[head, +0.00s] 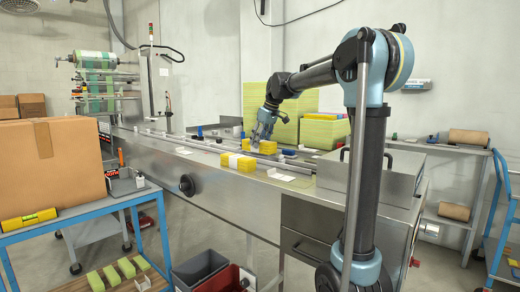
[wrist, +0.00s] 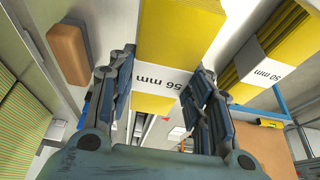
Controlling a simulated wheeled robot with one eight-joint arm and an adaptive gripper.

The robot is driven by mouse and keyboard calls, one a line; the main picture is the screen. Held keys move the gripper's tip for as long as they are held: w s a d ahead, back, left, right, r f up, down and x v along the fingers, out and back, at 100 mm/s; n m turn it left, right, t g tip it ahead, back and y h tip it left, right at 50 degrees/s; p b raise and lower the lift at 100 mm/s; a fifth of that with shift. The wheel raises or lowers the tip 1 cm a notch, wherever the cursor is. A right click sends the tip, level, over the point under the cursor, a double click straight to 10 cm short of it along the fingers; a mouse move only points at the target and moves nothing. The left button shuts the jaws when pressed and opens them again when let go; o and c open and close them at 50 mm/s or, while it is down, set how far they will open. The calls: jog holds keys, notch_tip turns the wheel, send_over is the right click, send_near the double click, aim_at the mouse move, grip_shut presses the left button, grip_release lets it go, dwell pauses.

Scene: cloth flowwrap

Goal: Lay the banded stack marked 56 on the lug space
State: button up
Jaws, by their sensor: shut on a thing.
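The banded stack marked 56 mm (wrist: 180,30) is yellow with a white paper band and sits between the fingers of my gripper (wrist: 160,100) in the wrist view. My gripper is shut on it. In the head view my gripper (head: 264,132) points down over the machine, with the held yellow stack (head: 266,148) beneath it. Whether the stack touches the surface below is unclear. A second yellow banded stack, marked 50 mm (wrist: 283,45), lies to the right in the wrist view. A banded stack (head: 238,162) also lies on the machine's near edge in the head view. I cannot make out the lug space clearly.
The long steel machine bed (head: 160,137) runs left from below my gripper, with rails along it. A steel box cover (head: 370,170) stands to the right. Large yellow-green stacks (head: 325,130) are behind. A blue cart with a cardboard box (head: 50,165) stands at the left.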

aim_at(262, 141)
jog(key=shift+f, duration=1.45)
jog(key=shift+f, duration=0.6)
jog(key=o, duration=1.1)
jog(key=shift+c, duration=0.2)
jog(key=shift+r, duration=0.5)
jog(key=v, duration=1.2)
jog(key=shift+r, duration=0.15)
jog(key=shift+s, duration=0.15)
